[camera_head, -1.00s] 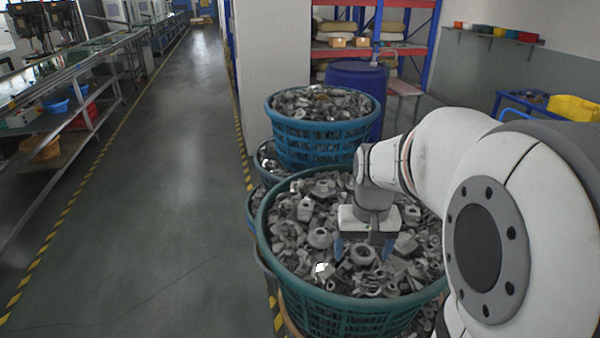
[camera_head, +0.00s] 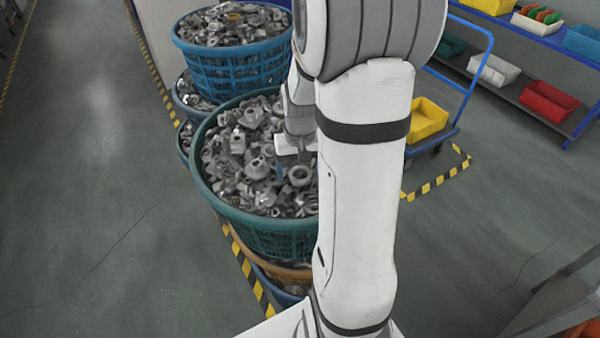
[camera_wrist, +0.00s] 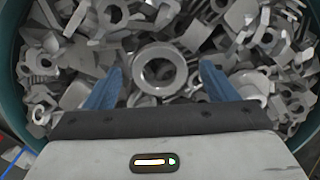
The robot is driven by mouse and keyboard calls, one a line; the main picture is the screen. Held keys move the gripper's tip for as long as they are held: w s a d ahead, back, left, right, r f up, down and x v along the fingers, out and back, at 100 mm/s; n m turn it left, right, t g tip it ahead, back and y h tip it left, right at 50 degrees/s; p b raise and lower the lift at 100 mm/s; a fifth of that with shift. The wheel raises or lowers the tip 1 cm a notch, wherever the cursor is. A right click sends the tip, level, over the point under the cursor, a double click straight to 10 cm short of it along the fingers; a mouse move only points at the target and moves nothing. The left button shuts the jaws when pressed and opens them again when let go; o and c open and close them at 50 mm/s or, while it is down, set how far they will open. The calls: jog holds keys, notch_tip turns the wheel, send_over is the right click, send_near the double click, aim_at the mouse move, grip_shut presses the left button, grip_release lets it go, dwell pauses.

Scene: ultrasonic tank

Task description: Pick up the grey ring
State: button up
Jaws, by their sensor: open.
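A round grey ring (camera_wrist: 160,69) with a wide hole lies on top of the heap of grey metal parts, in the middle of the wrist view. My gripper (camera_wrist: 158,84) is open, with its two blue fingers on either side of the ring in the picture and nothing held between them. How far the fingertips are above the ring I cannot tell. In the head view my gripper (camera_head: 290,172) hangs over the green basket (camera_head: 270,240), partly hidden behind my arm. Which part in the head view is the ring I cannot tell.
Many loose metal parts crowd around the ring. A blue basket (camera_head: 235,68) full of parts stands behind the green one. A blue trolley with a yellow bin (camera_head: 427,118) stands at the right. The floor at the left is clear.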

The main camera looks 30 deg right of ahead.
jog(key=shift+c, duration=0.2)
jog(key=c, duration=1)
jog(key=shift+c, duration=0.2)
jog(key=shift+r, duration=0.1)
